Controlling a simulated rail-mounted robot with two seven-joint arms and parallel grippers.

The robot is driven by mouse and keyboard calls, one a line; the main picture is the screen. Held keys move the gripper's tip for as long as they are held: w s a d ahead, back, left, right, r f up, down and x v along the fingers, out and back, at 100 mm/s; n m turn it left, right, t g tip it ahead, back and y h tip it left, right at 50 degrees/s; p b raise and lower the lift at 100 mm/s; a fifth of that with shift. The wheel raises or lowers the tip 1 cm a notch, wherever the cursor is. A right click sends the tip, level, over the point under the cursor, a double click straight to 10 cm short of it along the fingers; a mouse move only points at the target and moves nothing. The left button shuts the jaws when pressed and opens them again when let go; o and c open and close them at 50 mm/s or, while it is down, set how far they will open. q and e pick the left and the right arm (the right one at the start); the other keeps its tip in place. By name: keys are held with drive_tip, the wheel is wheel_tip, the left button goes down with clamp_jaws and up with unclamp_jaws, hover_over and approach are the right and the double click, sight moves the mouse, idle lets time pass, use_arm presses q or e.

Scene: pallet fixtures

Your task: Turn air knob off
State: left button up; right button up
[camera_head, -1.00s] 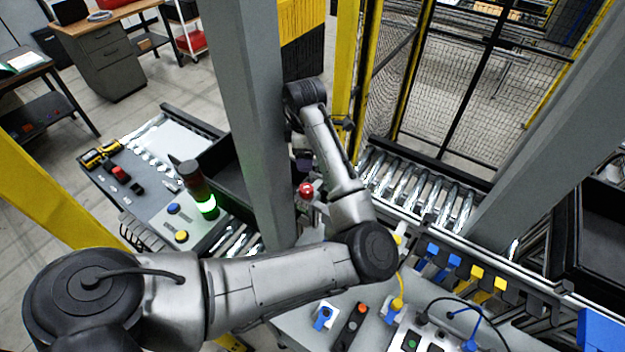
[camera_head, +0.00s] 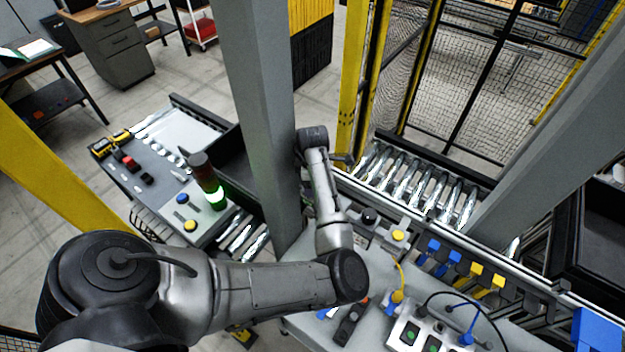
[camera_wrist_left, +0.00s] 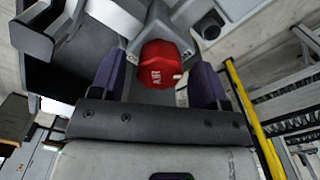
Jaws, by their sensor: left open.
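The red air knob (camera_wrist_left: 158,60), with white "AIR" lettering, shows in the left wrist view on a grey housing. My left gripper (camera_wrist_left: 157,66) is open, with one purple finger on each side of the knob. A gap shows between each finger and the knob. I cannot tell how deep the knob lies between the fingers. In the head view my left arm comes in from the left and bends up to the post; the gripper and knob are hidden there. My right gripper is not in view.
A grey post (camera_head: 262,120) stands close to my left wrist. A roller conveyor (camera_head: 415,185) runs behind. A panel with blue and yellow connectors (camera_head: 476,271) lies to the right. A lit signal light (camera_head: 208,180) stands to the left.

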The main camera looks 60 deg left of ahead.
use_arm(q)
drive_tip(key=shift+f, duration=0.2)
drive_tip(key=shift+c, duration=0.4)
drive_tip(key=c, duration=0.9)
drive_tip(key=shift+o, duration=0.2)
drive_tip(key=shift+m, duration=0.3)
drive_tip(key=m, duration=0.6)
drive_tip(key=shift+r, duration=0.1)
drive_tip(key=m, duration=0.6)
drive_tip(key=shift+m, duration=0.3)
